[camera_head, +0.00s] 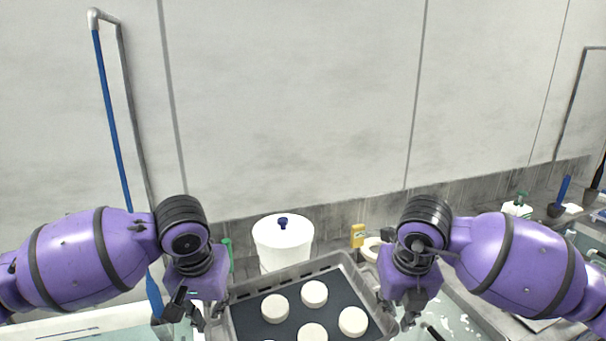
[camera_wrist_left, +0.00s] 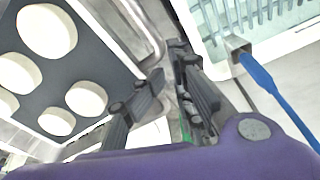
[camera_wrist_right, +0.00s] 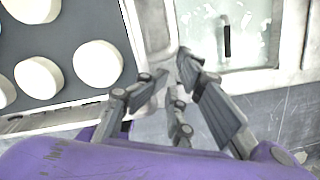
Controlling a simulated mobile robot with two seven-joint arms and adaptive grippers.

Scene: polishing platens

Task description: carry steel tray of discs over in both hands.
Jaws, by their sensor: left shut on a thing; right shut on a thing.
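The steel tray (camera_head: 243,322) is grey with a dark lining and holds several round white discs (camera_head: 314,293). It is low in the middle of the head view, and its near side is cut off by the frame. My left gripper (camera_head: 207,318) is shut on the tray's left side; in the left wrist view its fingers (camera_wrist_left: 160,100) meet at the tray's rim (camera_wrist_left: 128,50). My right gripper (camera_head: 400,318) is shut on the tray's right side; in the right wrist view its fingers (camera_wrist_right: 172,92) close at the rim (camera_wrist_right: 150,40). The discs lie flat in the tray.
A wet basin (camera_head: 450,310) lies to the right, and a blue-handled tool (camera_head: 110,115) leans on the wall at left.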

